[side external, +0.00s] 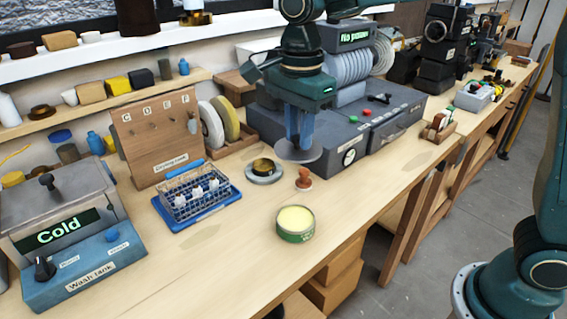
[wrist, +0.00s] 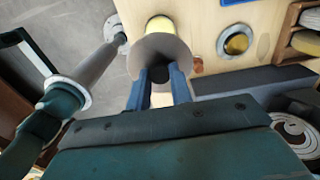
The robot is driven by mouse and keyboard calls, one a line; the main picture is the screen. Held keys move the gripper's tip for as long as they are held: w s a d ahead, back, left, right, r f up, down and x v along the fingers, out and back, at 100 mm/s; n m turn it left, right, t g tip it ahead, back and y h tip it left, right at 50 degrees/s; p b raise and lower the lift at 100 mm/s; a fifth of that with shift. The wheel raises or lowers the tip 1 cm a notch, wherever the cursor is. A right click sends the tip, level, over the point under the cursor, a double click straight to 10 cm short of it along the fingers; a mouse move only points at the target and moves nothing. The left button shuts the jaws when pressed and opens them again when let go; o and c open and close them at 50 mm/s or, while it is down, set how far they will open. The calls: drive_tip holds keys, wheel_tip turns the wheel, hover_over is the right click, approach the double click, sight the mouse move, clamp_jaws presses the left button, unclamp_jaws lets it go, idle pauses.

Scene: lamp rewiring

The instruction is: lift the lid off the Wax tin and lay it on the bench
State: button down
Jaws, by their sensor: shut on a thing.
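The Wax tin (side external: 296,234) is a round green tin standing open on the bench, with pale yellow wax showing inside. In the wrist view its yellow top (wrist: 160,26) shows partly behind the lid. The lid is a grey disc (side external: 298,157) held in the air beyond and above the tin, apart from it. It also shows in the wrist view (wrist: 160,48). My gripper (side external: 299,137) has blue fingers shut on the lid's dark knob, seen between the fingertips in the wrist view (wrist: 160,74). The bench (side external: 235,268) has a pale wood top.
A small reddish-brown stamp-like object (side external: 304,179) stands beyond the tin, near a brass-coloured dish (side external: 263,168). A wire basket on a blue tray (side external: 195,205) is to the left. A grey machine (side external: 350,140) stands behind the lid.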

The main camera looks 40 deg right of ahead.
drive_tip(key=shift+r, duration=1.45)
drive_tip(key=s+d+f, duration=0.3)
drive_tip(key=d, duration=0.8)
drive_tip(key=shift+f, duration=10.1)
drive_tip(key=shift+f, duration=0.15)
drive_tip(key=c, duration=1.3)
unclamp_jaws()
drive_tip(key=shift+o, duration=0.2)
